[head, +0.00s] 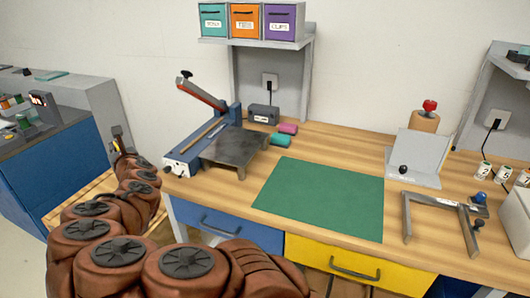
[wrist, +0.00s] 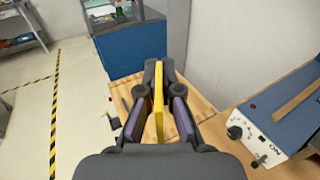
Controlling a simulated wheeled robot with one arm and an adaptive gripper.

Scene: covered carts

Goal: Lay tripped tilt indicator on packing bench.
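My gripper (wrist: 159,78) points down over a wooden surface in the wrist view. Its dark fingers are closed on a thin yellow piece, seen edge-on, which looks like the tilt indicator (wrist: 158,92). Its face is turned away, so I cannot tell whether it is tripped. In the head view my brown arm reaches left, and its end (head: 118,138) is small beside the packing bench (head: 225,188). The wooden bench top carries a green mat (head: 322,200), which is bare.
A blue-and-red sealer with a dark plate (head: 232,147) stands at the bench's left end; the sealer also shows in the wrist view (wrist: 280,125). A grey stand (head: 415,160), a metal frame (head: 408,218) and numbered cups (head: 502,173) stand right. A blue cabinet (head: 60,165) is at left.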

